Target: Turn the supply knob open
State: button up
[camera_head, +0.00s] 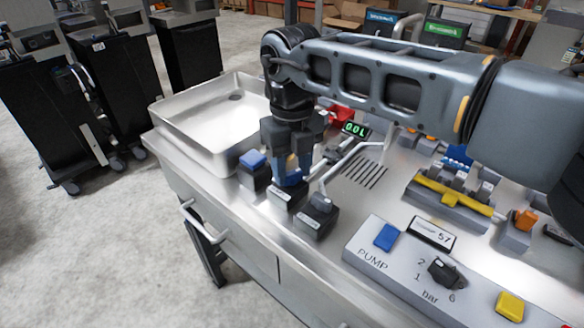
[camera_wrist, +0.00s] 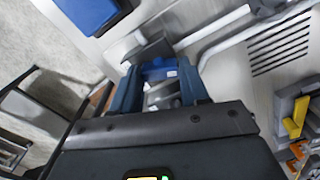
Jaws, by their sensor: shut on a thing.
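My gripper (camera_head: 289,178) points down over the middle of three small dark boxes along the front edge of the steel counter. Its blue-padded fingers are shut around the supply knob on top of this box (camera_head: 284,198). The fingers cover most of the knob, and its turn angle cannot be read. In the wrist view my gripper (camera_wrist: 160,90) shows both fingers, with blue and grey parts between them. A green display (camera_head: 355,129) behind reads about 0.0 L.
A blue-topped box (camera_head: 252,160) stands close left of my gripper, and a box with a dark lever (camera_head: 318,205) close right. A bent metal pipe (camera_head: 345,160) runs behind. A steel basin (camera_head: 215,120) lies left; the pump panel (camera_head: 400,262) lies right.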

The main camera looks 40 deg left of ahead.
aim_at(292, 173)
jog(key=shift+n+b, duration=0.5)
jog(key=shift+n, duration=1.6)
jog(key=o, duration=1.1)
jog(key=shift+c, duration=0.2)
jog(key=shift+r+b, duration=0.5)
jog(key=shift+r, duration=3.45)
